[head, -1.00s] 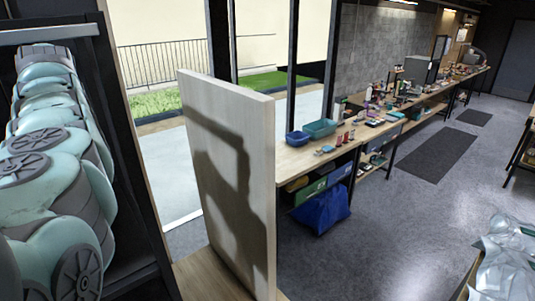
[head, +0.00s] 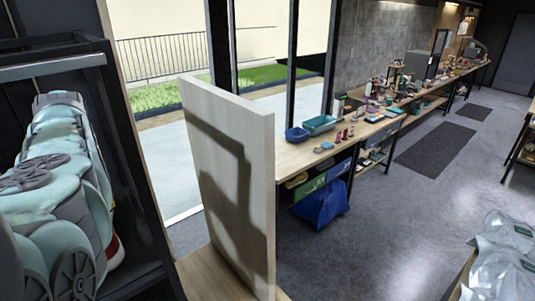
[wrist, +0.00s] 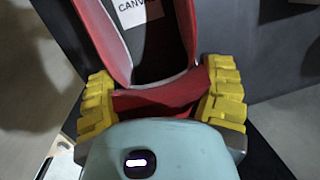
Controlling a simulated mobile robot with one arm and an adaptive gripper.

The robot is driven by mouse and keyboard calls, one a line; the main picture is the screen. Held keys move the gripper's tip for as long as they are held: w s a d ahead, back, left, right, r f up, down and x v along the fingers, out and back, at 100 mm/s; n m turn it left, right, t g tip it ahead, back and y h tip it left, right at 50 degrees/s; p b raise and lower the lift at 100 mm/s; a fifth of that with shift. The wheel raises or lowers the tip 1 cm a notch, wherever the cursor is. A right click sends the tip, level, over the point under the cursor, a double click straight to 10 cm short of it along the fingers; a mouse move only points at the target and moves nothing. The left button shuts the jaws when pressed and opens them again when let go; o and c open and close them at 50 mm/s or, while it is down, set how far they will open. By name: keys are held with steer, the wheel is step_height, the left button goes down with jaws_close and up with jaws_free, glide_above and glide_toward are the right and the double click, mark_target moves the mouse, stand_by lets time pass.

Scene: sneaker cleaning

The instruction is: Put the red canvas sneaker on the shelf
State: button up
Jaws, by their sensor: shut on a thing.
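The red canvas sneaker (wrist: 150,103) fills the upper middle of the wrist view, with a white "CANVAS" tag in its opening. My gripper (wrist: 165,92) has its yellow ridged fingers shut on the sneaker's red end, one on each side. In the head view a small red and white part of the sneaker (head: 115,250) shows at the lower right of my arm. The arm hides the rest of it and the gripper there. The dark shelf (head: 140,190) stands at the left, and my arm reaches into it. Whether the sneaker touches a shelf board I cannot tell.
A grey metal rail (head: 50,66) crosses the shelf front above my arm. A pale upright wooden panel (head: 228,170) stands just right of the shelf. A long cluttered workbench (head: 300,153) runs behind, with a blue bag (head: 322,204) below it. The grey floor at the right is mostly open.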

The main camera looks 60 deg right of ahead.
steer(key=o, duration=1.3)
steer(key=shift+d+r+b, duration=0.1)
steer(key=shift+b, duration=0.3)
steer(key=shift+w+r+b, duration=0.1)
steer(key=shift+r+b, duration=0.2)
steer(key=shift+b, duration=0.2)
steer(key=r+b, duration=0.3)
steer(key=shift+d+r, duration=0.35)
steer(key=shift+r, duration=0.05)
steer(key=b, duration=0.1)
steer(key=r+b, duration=0.1)
steer(key=shift+w+d+r+b, duration=0.1)
steer(key=shift+w+d+b, duration=0.05)
steer(key=shift+d+b, duration=0.2)
steer(key=shift+a+r+b, duration=0.2)
steer(key=shift+r+b, duration=0.55)
steer(key=shift+r, duration=0.1)
